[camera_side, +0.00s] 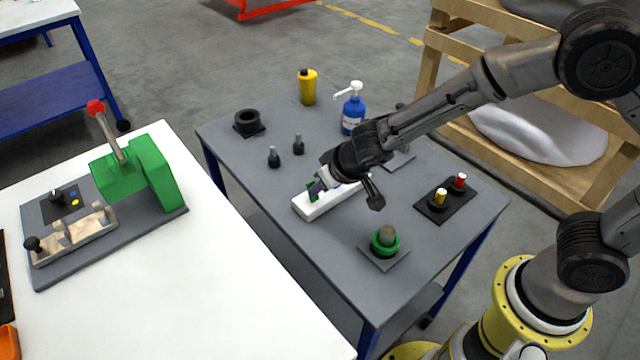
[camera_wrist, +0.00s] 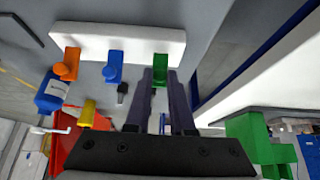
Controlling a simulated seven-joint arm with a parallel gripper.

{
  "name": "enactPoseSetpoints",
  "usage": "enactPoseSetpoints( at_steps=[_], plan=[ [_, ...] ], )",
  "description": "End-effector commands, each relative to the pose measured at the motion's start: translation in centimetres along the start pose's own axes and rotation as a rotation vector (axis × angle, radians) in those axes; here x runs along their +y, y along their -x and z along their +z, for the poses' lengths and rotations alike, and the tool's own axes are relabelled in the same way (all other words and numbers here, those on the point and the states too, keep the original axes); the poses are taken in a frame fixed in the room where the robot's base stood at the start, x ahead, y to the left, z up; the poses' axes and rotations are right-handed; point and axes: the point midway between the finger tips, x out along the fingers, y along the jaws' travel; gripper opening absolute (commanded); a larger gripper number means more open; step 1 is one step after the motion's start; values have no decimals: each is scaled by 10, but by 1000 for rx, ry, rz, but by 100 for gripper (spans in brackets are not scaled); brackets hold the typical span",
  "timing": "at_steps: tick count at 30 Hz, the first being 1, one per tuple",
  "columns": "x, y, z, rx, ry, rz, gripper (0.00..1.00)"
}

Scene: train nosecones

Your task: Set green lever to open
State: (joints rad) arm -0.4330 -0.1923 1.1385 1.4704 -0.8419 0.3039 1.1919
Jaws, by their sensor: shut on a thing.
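A white lever block (camera_side: 308,208) lies on the grey table. In the wrist view, the block (camera_wrist: 130,38) carries an orange lever (camera_wrist: 69,63), a blue lever (camera_wrist: 113,68) and the green lever (camera_wrist: 160,66) in a row. The green lever, also seen in the side view (camera_side: 312,190), is at the end of the block nearest the white table. My gripper (camera_side: 318,187) is shut on the green lever. In the wrist view, its two dark fingers (camera_wrist: 160,85) stand either side of it. The gripper hides most of the other levers in the side view.
On the grey table (camera_side: 270,210) stand a blue pump bottle (camera_side: 353,112), a yellow bottle (camera_side: 307,88), two dark pegs, a black ring, a green ring fixture (camera_side: 385,243) and a plate with red and yellow pegs. A green clamp fixture (camera_side: 150,175) sits on the white table.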

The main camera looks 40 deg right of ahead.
Motion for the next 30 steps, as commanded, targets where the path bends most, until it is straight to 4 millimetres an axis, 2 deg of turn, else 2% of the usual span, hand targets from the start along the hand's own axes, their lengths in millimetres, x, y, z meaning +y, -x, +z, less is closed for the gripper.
enactPoseSetpoints(
  at_steps=[12,13,18,26,30],
  plan=[
    [0,1,-1,7,0,-1,0],
    [0,1,-1,7,0,-1,23],
    [0,1,-1,7,0,-1,51],
    [0,1,0,5,0,0,51],
    [0,8,-1,8,0,-1,51]
  ],
)
